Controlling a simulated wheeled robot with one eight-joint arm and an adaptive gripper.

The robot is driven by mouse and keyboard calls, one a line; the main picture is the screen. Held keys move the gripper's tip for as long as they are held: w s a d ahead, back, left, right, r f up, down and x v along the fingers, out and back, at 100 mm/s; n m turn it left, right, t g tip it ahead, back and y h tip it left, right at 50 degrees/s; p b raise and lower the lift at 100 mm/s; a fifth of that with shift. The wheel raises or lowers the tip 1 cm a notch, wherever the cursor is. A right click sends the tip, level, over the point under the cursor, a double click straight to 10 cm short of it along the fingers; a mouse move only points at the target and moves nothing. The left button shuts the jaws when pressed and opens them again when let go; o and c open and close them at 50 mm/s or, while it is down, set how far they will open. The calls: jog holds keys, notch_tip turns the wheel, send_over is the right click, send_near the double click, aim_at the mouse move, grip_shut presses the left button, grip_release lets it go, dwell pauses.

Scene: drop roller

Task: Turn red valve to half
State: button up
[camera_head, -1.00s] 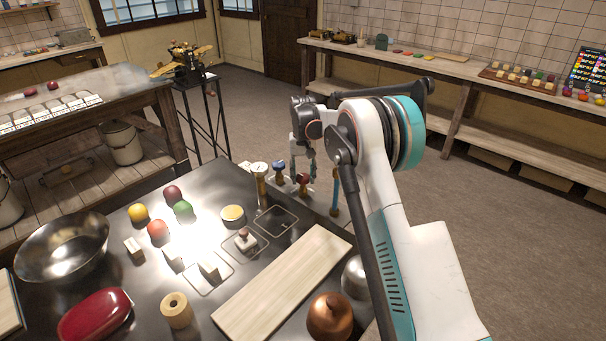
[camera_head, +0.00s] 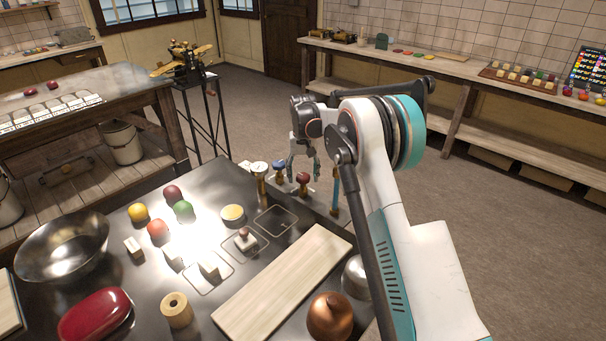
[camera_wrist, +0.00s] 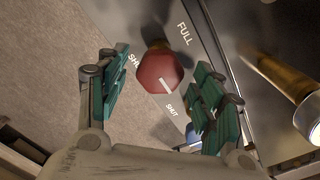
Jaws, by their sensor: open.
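The red valve (camera_head: 303,179) is a faceted knob at the far edge of the metal table. In the head view my gripper (camera_head: 303,166) is just above the valve.
A blue valve (camera_head: 279,167) stands just left of the red one; its edge shows at my right finger in the wrist view. A pale board (camera_head: 285,283) lies nearer.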

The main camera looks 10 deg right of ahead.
aim_at(303, 175)
notch_tip(303, 175, up, 12)
dwell(0.4)
jog(key=s+r+t, duration=0.1)
jog(key=s+r, duration=0.4)
jog(key=s, duration=0.3)
jog(key=s+r+n+t+b, duration=0.1)
jog(key=s+r, duration=0.3)
jog(key=s, duration=0.3)
jog(key=s+r+t, duration=0.2)
jog(key=s+r, duration=0.3)
jog(key=s, duration=0.3)
jog(key=s+f+t, duration=0.1)
jog(key=s+f, duration=0.2)
jog(key=s, duration=0.5)
jog(key=s+f+t, duration=0.1)
jog(key=s+f, duration=0.2)
jog(key=s, duration=0.5)
jog(key=s+f+t+b, duration=0.1)
jog(key=s+f, duration=0.2)
jog(key=s, duration=0.5)
jog(key=shift+d+f+n, duration=0.15)
jog(key=shift+f+n, duration=0.2)
jog(key=shift+n, duration=0.05)
